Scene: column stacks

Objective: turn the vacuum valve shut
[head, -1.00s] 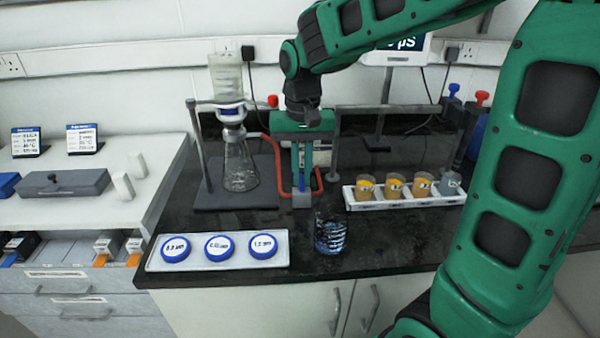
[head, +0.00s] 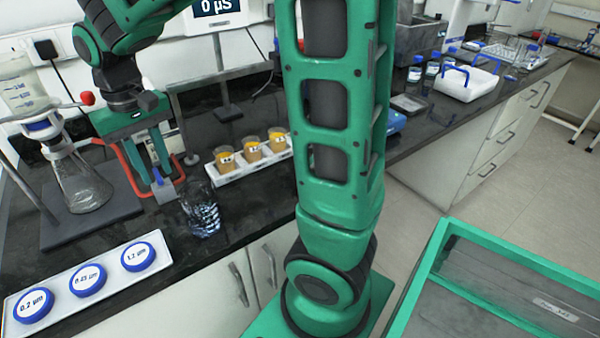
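A small red knob (head: 87,98) beside the filter flask (head: 80,180) is the likeliest part of the vacuum valve; its exact setting is too small to read. Red tubing (head: 125,170) runs from near the flask and passes behind my gripper. My gripper (head: 163,188) points down over the black bench, right of the flask and the knob and apart from the knob. Its fingertips are close together in this view, and I cannot tell whether they are open or shut. Part of the tubing and anything behind the gripper is hidden.
A glass beaker (head: 202,212) stands close to the right of the gripper. A white rack (head: 240,172) with orange cups is behind it. A white tray (head: 75,300) with blue-rimmed discs is at front left. A green-edged cart (head: 432,255) is at lower right.

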